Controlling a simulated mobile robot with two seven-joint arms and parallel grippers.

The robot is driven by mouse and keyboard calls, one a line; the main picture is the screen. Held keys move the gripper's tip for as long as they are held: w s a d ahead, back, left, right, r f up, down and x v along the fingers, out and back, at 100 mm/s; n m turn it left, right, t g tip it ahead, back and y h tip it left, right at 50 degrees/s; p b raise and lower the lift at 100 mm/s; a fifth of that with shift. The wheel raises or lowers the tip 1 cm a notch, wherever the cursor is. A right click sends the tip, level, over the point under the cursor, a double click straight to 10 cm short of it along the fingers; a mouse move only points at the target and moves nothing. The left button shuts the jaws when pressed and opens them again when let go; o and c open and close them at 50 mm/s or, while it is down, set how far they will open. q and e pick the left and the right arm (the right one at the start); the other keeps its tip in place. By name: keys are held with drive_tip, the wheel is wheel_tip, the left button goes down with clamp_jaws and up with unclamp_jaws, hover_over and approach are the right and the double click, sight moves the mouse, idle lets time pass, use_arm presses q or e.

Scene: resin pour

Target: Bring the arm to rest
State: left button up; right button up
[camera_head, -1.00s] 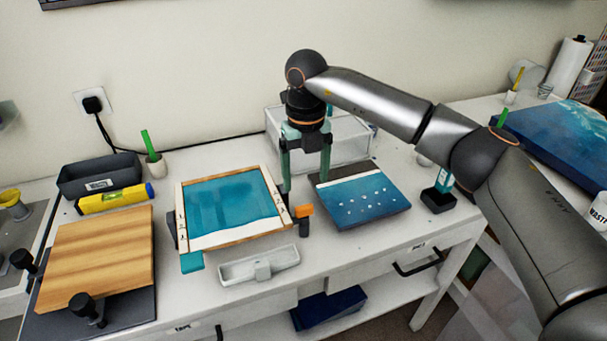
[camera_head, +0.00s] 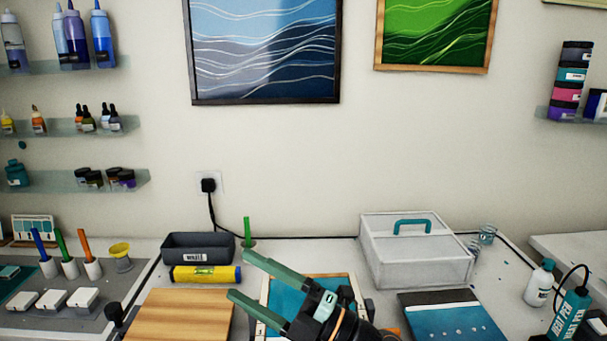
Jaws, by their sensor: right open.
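My right gripper (camera_head: 240,276) shows at the bottom centre of the head view. Its two green fingers point up and to the left, spread apart with nothing between them. The gripper hides part of a wood-framed panel with a blue surface (camera_head: 284,296). The rest of my right arm is cut off by the bottom edge. My left gripper is not in view.
A wooden board (camera_head: 180,315), a yellow level (camera_head: 206,274) and a dark bin (camera_head: 197,247) stand at left. A white box with a teal handle (camera_head: 420,270) stands behind a blue panel (camera_head: 455,318). Bottles (camera_head: 539,284) are at right.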

drive_tip(key=w+d+f+m+t+h, duration=0.2)
drive_tip(key=d+m+t+h, duration=0.4)
drive_tip(key=m, duration=0.2)
drive_tip(key=w+d+f+m+t+h, duration=0.2)
drive_tip(key=d+m+t+h, duration=0.35)
drive_tip(key=m, duration=0.25)
drive_tip(key=s+d+f+m+g+h, duration=0.2)
drive_tip(key=d+f+m+g+h, duration=0.1)
drive_tip(key=d+f+m+h, duration=0.4)
drive_tip(key=s+d+f+m+g+h, duration=0.1)
drive_tip(key=s+d+f+m+g, duration=0.15)
drive_tip(key=s+d+f, duration=0.35)
drive_tip(key=s+d+f+m+g+h, duration=0.1)
drive_tip(key=s+d+f+g, duration=0.1)
drive_tip(key=s+f+g, duration=0.35)
drive_tip(key=s+d+f+g, duration=0.2)
drive_tip(key=s+f+g, duration=0.45)
drive_tip(key=s, duration=0.85)
drive_tip(key=w+a+f+t+y, duration=0.1)
drive_tip(key=w+a+f+t, duration=0.1)
drive_tip(key=f, duration=0.4)
drive_tip(key=w+a+f+t+y, duration=0.1)
drive_tip(key=w+a+f+t, duration=0.1)
drive_tip(key=f+t, duration=0.3)
wheel_tip(320, 180, down, 2)
drive_tip(key=shift+w+f+m+y, duration=0.1)
drive_tip(key=shift+w+m+y, duration=0.25)
drive_tip(key=shift+w, duration=0.3)
